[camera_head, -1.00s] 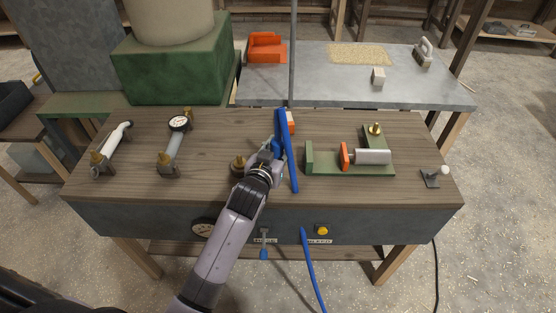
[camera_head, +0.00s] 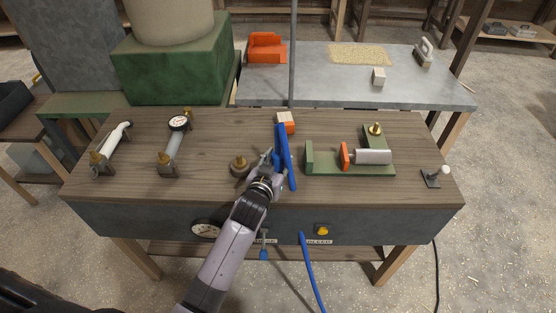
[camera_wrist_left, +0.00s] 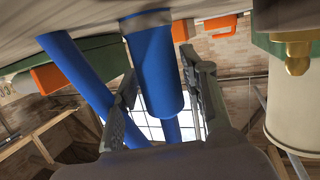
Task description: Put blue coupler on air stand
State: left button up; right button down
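The blue coupler is a thick blue cylinder (camera_wrist_left: 152,70) with a grey band at one end, between the fingers of my left gripper (camera_wrist_left: 160,72) in the upside-down left wrist view. The fingers appear closed around its sides. In the head view my left gripper (camera_head: 270,160) is over the middle of the bench, beside the blue hose (camera_head: 287,165); the coupler is hard to separate from the hose there. A brass fitting on a round base (camera_head: 239,165), seemingly the air stand, is just left of the gripper. It also shows in the wrist view (camera_wrist_left: 298,50). My right gripper is out of view.
A green fixture (camera_head: 325,168) with a grey cylinder stands right of the hose. An orange-and-white block (camera_head: 286,121) lies behind the gripper. A gauge tool (camera_head: 173,150) and a white-handled tool (camera_head: 110,145) stand to the left. Bare bench top (camera_head: 215,140) shows between.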

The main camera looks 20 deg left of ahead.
pick_arm(q)
jog(key=shift+o, duration=0.7)
jog(key=shift+r, duration=0.1)
jog(key=v, duration=1.2)
